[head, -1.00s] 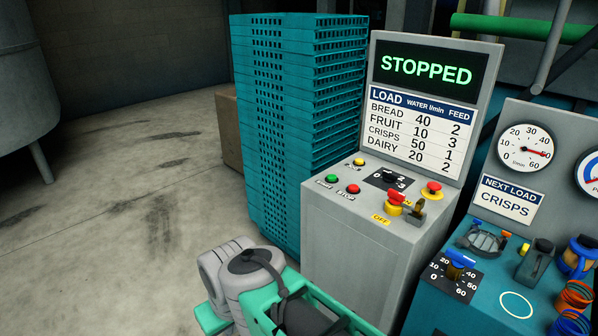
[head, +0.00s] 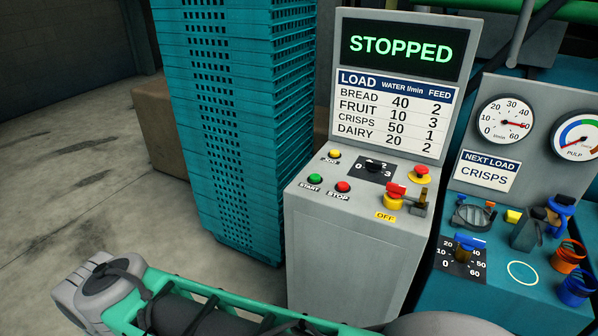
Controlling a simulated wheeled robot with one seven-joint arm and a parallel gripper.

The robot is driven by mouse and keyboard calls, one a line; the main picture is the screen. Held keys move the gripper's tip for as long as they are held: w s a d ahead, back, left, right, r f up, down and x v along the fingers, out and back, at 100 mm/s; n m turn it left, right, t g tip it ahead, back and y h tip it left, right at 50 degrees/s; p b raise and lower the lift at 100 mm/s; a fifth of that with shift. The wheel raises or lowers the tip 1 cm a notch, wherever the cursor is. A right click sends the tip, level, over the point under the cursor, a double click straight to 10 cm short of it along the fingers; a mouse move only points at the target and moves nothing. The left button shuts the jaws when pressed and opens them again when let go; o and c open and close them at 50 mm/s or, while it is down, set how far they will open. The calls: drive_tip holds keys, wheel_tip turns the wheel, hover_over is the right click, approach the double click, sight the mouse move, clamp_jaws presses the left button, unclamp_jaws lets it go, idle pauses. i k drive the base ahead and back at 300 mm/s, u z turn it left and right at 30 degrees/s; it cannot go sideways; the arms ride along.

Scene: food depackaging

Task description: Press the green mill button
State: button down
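The green button (head: 315,179), labelled START, is on the sloping top of the grey control console (head: 340,245), at its left front. A red STOP button (head: 343,187) is just right of it and a yellow JOG button (head: 334,154) is behind it. The screen (head: 400,47) above reads STOPPED in green letters. A yellow-based switch with a red piece (head: 395,198) stands to the right, beside an OFF label (head: 385,216). My arm's grey and green links cross the bottom of the head view, below the console top. My gripper is not visible.
A tall stack of teal crates (head: 225,130) stands close to the console's left. A mushroom stop button (head: 420,174) and a rotary selector (head: 373,168) share the console top. A teal panel (head: 500,280) with gauges and knobs is at right. Open floor (head: 50,190) lies at left.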

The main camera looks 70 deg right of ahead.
sight(314, 178)
drive_tip(key=z, duration=0.45)
drive_tip(key=i, duration=0.7)
drive_tip(key=z, duration=1.05)
drive_tip(key=i, duration=0.4)
drive_tip(key=z, duration=0.45)
